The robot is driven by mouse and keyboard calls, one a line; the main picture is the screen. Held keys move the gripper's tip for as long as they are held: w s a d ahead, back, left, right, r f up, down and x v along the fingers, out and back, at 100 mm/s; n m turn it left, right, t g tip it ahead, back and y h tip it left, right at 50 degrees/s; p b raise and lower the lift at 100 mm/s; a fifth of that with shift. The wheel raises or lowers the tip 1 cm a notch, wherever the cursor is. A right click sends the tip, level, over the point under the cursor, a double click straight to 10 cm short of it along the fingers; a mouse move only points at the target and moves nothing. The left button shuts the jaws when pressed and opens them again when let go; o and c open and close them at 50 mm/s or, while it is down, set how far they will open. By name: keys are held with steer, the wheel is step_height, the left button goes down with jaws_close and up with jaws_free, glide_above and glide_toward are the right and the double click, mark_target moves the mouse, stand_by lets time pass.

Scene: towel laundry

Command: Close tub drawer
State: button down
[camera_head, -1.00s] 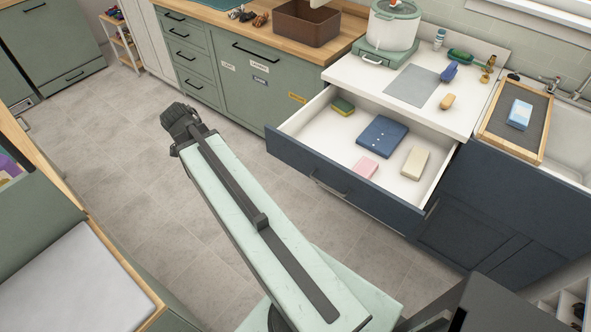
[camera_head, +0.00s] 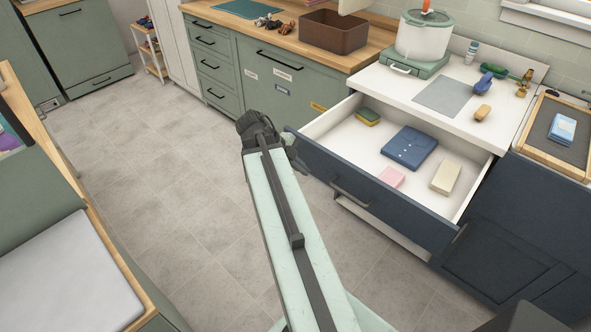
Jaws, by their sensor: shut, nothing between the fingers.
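The wide dark-blue drawer (camera_head: 371,197) under the white counter stands pulled well out, its white inside showing. In it lie a green-yellow sponge (camera_head: 368,116), a folded blue cloth-like item (camera_head: 409,147), a pink block (camera_head: 391,178) and a cream block (camera_head: 446,177). A dark bar handle (camera_head: 349,192) is on its front. My gripper (camera_head: 292,150) shows only as a small dark part at the arm's end, by the left corner of the drawer front. It is shut and empty. Its fingertips are not distinct, and I cannot tell whether it touches the drawer.
A white lidded tub (camera_head: 425,38) on a green base stands on the white counter (camera_head: 385,82). Green cabinets (camera_head: 262,85) line the back. A wooden-framed tray (camera_head: 555,135) is at the right. A grey-topped unit (camera_head: 60,280) is at the lower left. The tiled floor (camera_head: 165,170) between is clear.

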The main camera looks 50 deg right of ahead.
mark_target(323, 173)
steer(key=shift+s+d+f, duration=0.15)
steer(key=shift+d+f, duration=0.1)
steer(key=shift+d, duration=0.6)
steer(key=shift+s+d+f, duration=0.1)
steer(key=shift+d+f, duration=0.2)
steer(key=shift+d, duration=0.5)
steer(key=shift+s+d+f, duration=0.15)
steer(key=shift+d+f, duration=0.1)
steer(key=shift+d, duration=0.6)
